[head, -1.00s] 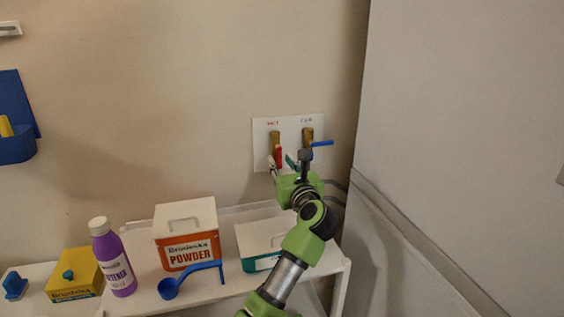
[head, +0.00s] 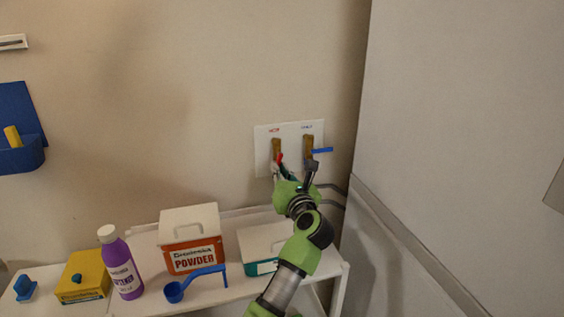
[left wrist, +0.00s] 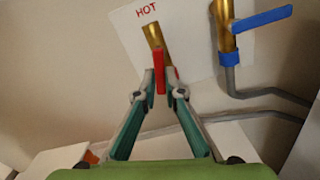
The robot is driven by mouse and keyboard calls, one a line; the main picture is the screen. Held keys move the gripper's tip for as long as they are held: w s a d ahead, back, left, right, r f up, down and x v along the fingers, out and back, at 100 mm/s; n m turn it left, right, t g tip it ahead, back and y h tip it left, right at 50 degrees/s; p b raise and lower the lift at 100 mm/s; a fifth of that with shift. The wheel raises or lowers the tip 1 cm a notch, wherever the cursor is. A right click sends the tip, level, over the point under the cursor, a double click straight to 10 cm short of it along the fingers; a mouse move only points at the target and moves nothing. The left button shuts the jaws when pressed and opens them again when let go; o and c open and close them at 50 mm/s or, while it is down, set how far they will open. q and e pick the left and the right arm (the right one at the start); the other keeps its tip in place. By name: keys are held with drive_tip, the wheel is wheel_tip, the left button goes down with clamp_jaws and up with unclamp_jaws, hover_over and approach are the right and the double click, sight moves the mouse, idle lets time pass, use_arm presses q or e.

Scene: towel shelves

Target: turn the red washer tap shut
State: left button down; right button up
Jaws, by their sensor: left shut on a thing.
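The red tap handle (left wrist: 159,72) sits on the brass valve marked HOT on a white wall plate (left wrist: 180,15). In the head view the red handle (head: 280,158) shows as a small red piece just above my left gripper (head: 280,169). In the left wrist view my left gripper (left wrist: 160,85) has its fingertips closed around the red handle, one on each side. The handle hangs roughly upright along the brass pipe in that view. The lower part of the handle is partly hidden by the fingers in the head view. My right gripper is in neither view.
A blue tap handle (left wrist: 262,18) on the COLD valve sticks out to the right. Grey hoses (left wrist: 270,92) run below it. A shelf below holds an orange powder box (head: 192,255), a blue scoop (head: 174,292) and a purple bottle (head: 122,268). A pale panel (head: 460,110) stands at the right.

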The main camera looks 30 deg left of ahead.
use_arm(q)
drive_tip(key=shift+s+a+r+m+p, duration=0.25)
drive_tip(key=shift+r+m+p, duration=0.3)
drive_tip(key=shift+m+p, duration=2.3)
drive_tip(key=shift+s+a+r+m+p, duration=0.4)
drive_tip(key=shift+m+p, duration=1.7)
drive_tip(key=shift+p, duration=1.5)
drive_tip(key=shift+s+a+r+m+p, duration=0.15)
drive_tip(key=shift+r+m+p, duration=0.5)
drive_tip(key=shift+m+p, duration=2.2)
drive_tip(key=shift+n+p, duration=0.4)
drive_tip(key=shift+p, duration=0.05)
drive_tip(key=c, duration=2.1)
unclamp_jaws()
drive_tip(key=shift+c, duration=0.2)
drive_tip(key=shift+f, duration=0.1)
